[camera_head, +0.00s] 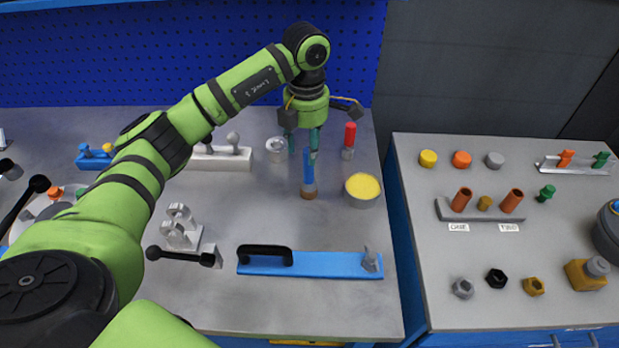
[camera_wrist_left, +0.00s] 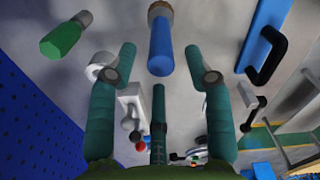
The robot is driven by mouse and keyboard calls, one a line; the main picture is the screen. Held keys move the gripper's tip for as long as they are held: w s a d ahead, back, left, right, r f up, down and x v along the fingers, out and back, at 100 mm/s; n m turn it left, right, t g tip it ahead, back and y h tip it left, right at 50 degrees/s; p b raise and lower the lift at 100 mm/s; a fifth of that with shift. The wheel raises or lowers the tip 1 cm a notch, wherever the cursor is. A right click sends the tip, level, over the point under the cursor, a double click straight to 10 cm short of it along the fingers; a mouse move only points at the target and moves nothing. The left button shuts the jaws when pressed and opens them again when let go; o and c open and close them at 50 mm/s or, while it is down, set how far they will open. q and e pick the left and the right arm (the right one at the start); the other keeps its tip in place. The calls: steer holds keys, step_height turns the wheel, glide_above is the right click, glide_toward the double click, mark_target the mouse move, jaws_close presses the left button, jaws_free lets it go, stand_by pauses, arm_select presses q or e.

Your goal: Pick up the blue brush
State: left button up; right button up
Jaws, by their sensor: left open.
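The blue brush (camera_head: 309,172) stands upright on the grey bench, its blue handle up and its brown base down. It also shows in the left wrist view (camera_wrist_left: 160,45), at the top middle, between and beyond the fingertips. My left gripper (camera_head: 303,150) is open and empty, with teal fingers pointing down, just behind and above the brush in the head view. In the left wrist view the gripper (camera_wrist_left: 162,62) has two spread fingers on the sides and a third below the middle; none visibly touches the brush. My right gripper is not in view.
A red-handled piece (camera_head: 350,136) and a yellow-topped tin (camera_head: 362,188) stand close right of the brush. A metal cup (camera_head: 276,148) is left of it. A green-handled piece (camera_wrist_left: 62,38) shows in the wrist view. A blue plate with black handle (camera_head: 315,264) lies in front; bench between is clear.

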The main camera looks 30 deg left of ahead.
mark_target(309, 174)
arm_select(q)
steer(key=f+p, duration=0.1)
steer(key=f, duration=0.2)
steer(key=shift+d+f+p, duration=0.2)
steer(key=shift+f+p, duration=0.15)
steer(key=shift+f, duration=0.65)
jaws_close()
steer(key=shift+r, duration=0.1)
